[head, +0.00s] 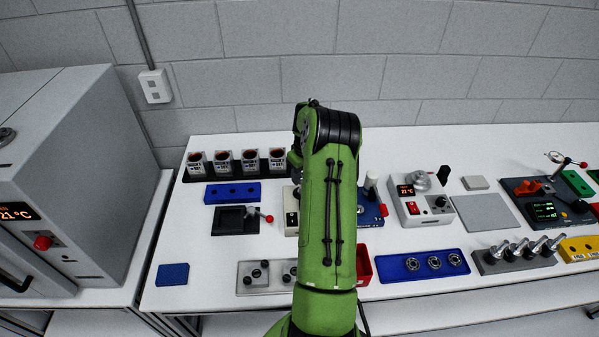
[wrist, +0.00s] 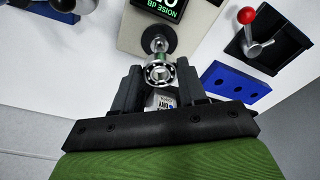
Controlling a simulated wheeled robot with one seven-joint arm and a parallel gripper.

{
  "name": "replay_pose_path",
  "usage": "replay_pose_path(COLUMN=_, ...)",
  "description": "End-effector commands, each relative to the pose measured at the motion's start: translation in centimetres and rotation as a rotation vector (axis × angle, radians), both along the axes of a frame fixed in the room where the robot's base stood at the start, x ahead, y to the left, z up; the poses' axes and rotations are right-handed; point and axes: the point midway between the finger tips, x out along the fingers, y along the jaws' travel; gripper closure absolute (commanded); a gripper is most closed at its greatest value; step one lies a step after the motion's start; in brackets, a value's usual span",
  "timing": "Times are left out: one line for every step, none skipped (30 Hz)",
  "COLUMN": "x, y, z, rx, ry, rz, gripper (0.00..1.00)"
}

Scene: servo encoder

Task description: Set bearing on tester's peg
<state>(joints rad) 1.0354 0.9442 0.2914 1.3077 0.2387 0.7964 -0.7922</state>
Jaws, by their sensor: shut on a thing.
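My gripper (wrist: 159,74) is shut on a steel ball bearing (wrist: 160,71), held between the two dark fingers with its round face towards the wrist camera. Just beyond it in the wrist view is the tester's silver peg (wrist: 157,40) on a dark round base. The bearing overlaps the lower part of the peg in the picture; I cannot tell whether they touch. The beige tester (wrist: 135,30) carries a dark noise display (wrist: 162,6). In the head view, part of the beige tester (head: 291,213) shows left of my green arm, which hides the gripper, bearing and peg.
A blue tray (head: 396,276) with several bearings lies right of my arm, next to a red bin (head: 363,266). A dark fixture with a red-knobbed lever (head: 237,220) and a blue holed block (head: 232,193) stand left. Labelled cups (head: 222,162) line the back.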

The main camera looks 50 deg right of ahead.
Motion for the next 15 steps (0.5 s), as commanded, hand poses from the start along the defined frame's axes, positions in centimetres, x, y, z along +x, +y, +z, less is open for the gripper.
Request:
replay_pose_path(x=-0.01, y=0.01, z=-1.31, rx=0.001, ry=0.000, rz=0.000, gripper=0.90)
replay_pose_path(x=0.02, y=0.02, z=-1.73, rx=0.001, ry=-0.001, rz=0.000, gripper=0.90)
replay_pose_path(x=0.04, y=0.02, z=-2.29, rx=0.001, ry=-0.001, rz=0.000, gripper=0.90)
replay_pose_path(x=0.06, y=0.01, z=-2.07, rx=-0.001, ry=-0.002, rz=0.000, gripper=0.90)
replay_pose_path(x=0.07, y=0.00, z=-1.88, rx=-0.002, ry=-0.002, rz=0.001, gripper=0.90)
replay_pose_path(x=0.07, y=0.00, z=-1.77, rx=-0.002, ry=-0.002, rz=0.001, gripper=0.90)
replay_pose_path(x=0.08, y=0.00, z=-1.73, rx=-0.002, ry=-0.002, rz=0.001, gripper=0.90)
replay_pose_path(x=0.08, y=0.01, z=-1.70, rx=-0.002, ry=-0.002, rz=0.001, gripper=0.90)
replay_pose_path(x=0.07, y=0.01, z=-1.67, rx=-0.002, ry=-0.002, rz=0.001, gripper=0.90)
replay_pose_path(x=0.07, y=0.01, z=-1.67, rx=-0.002, ry=-0.002, rz=0.001, gripper=0.90)
replay_pose_path(x=0.06, y=0.03, z=-1.69, rx=-0.002, ry=-0.002, rz=0.001, gripper=0.90)
replay_pose_path(x=0.03, y=0.04, z=-1.73, rx=-0.002, ry=-0.002, rz=0.001, gripper=0.90)
replay_pose_path(x=-0.02, y=0.05, z=-1.78, rx=-0.002, ry=-0.001, rz=0.000, gripper=0.90)
replay_pose_path(x=-0.05, y=0.06, z=-1.81, rx=-0.002, ry=0.000, rz=0.000, gripper=0.90)
replay_pose_path(x=-0.08, y=0.09, z=-1.85, rx=-0.002, ry=0.000, rz=0.000, gripper=0.90)
